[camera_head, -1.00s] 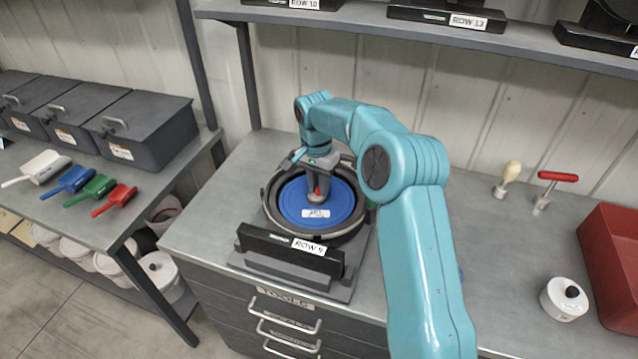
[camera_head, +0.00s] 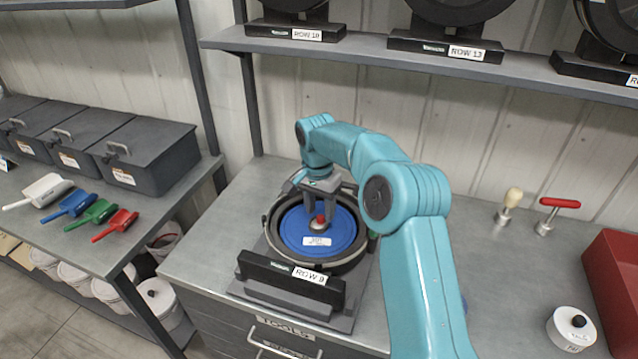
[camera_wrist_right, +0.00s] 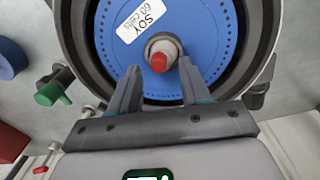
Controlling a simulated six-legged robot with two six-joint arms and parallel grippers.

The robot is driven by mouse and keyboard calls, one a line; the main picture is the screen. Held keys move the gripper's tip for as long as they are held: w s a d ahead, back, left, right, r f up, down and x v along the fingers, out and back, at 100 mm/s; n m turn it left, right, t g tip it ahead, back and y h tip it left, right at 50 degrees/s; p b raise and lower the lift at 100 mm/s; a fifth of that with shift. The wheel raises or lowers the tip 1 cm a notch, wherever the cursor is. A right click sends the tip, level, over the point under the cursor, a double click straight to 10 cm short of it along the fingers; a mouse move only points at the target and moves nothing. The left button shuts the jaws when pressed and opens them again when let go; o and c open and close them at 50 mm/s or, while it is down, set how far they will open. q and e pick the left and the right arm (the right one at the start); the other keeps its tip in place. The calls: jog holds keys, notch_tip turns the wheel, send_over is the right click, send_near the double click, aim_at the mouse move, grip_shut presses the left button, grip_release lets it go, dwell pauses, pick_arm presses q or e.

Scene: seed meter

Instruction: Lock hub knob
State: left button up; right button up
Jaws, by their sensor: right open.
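The hub knob (camera_head: 319,221) has a red tip and stands at the middle of the blue seed disc (camera_head: 290,232) in the seed meter on the bench. In the right wrist view the knob (camera_wrist_right: 159,60) shows its red tip and grey base, beside a "SOY 60 Cells" label. My right gripper (camera_head: 319,218) is above the disc. In the right wrist view its two fingers (camera_wrist_right: 160,80) are spread apart, with the knob between and just beyond their tips. It holds nothing. My left gripper is out of view.
The meter's black housing (camera_head: 292,268) carries a "ROW 9" label. A red-handled tool (camera_head: 545,218), a pale-handled tool (camera_head: 508,205), a white round container (camera_head: 571,329) and a red bin (camera_head: 613,262) stand at right. A shelf (camera_head: 400,50) with more meters spans above.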

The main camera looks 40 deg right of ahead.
notch_tip(320, 180, up, 7)
notch_tip(320, 180, up, 8)
jog(key=p, duration=0.3)
send_over(319, 215)
jog(key=shift+w, duration=0.2)
jog(key=shift+a, duration=0.1)
